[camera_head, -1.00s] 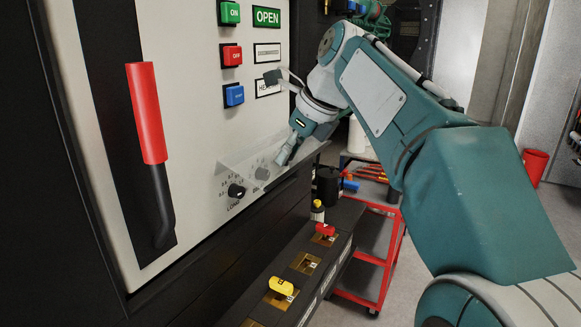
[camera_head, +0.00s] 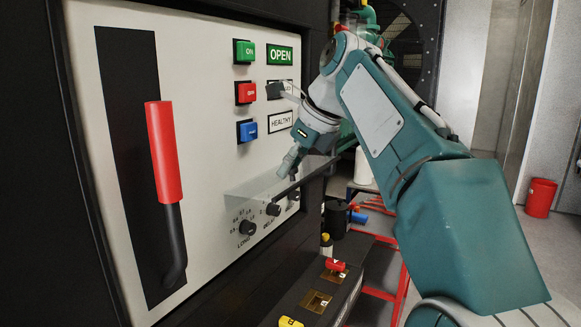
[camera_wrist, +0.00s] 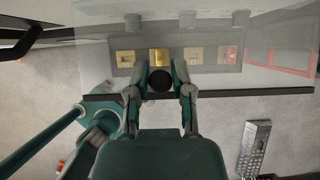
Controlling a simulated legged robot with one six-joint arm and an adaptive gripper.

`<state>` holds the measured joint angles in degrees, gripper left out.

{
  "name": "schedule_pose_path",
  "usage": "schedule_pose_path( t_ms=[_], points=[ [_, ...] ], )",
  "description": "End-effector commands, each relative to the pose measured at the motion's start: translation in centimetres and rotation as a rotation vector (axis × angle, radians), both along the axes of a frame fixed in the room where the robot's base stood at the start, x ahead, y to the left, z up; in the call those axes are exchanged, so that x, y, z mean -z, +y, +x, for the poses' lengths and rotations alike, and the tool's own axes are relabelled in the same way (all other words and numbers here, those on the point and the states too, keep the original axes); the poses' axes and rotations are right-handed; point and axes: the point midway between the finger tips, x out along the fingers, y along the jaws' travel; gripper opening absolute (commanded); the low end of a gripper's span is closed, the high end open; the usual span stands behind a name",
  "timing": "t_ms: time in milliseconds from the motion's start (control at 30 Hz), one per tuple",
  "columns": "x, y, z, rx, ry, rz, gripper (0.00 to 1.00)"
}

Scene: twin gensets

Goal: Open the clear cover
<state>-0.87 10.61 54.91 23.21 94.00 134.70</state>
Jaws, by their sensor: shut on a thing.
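The clear cover (camera_head: 258,188) juts out from the lower part of the pale panel, above a row of black dials (camera_head: 273,209). It is raised close to level, and the dials show below it. My gripper (camera_head: 289,168) is at the cover's outer part. In the wrist view my gripper (camera_wrist: 160,82) has its two fingers on either side of a dark round knob (camera_wrist: 160,81) at the cover's dark edge and is shut on it. The see-through cover also spans the wrist view (camera_wrist: 228,78). The exact finger contact is hidden in the head view.
A red-handled lever (camera_head: 163,150) stands at the panel's left. Green, red and blue buttons (camera_head: 246,131) sit above the cover. A black ledge with red and yellow parts (camera_head: 318,300) lies below. A red bin (camera_head: 540,198) stands on open floor at right.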

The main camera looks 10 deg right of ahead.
Motion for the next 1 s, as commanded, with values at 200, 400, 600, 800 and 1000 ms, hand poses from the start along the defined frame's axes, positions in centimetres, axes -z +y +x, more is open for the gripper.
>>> schedule_pose_path(
  t_ms=[200, 400, 600, 800, 1000],
  points=[
    [0.1, 0.0, 0.1, 0.000, -0.001, 0.002, 0.00],
    [0.1, 0.0, 0.1, 0.000, -0.001, 0.001, 0.65],
    [0.0, 0.0, 0.0, 0.000, 0.000, 0.000, 0.65],
    [-0.6, -0.3, -0.1, 0.001, -0.003, 0.001, 0.65],
    [-2.9, -1.3, -0.8, 0.001, -0.003, 0.001, 0.65]
  ],
)
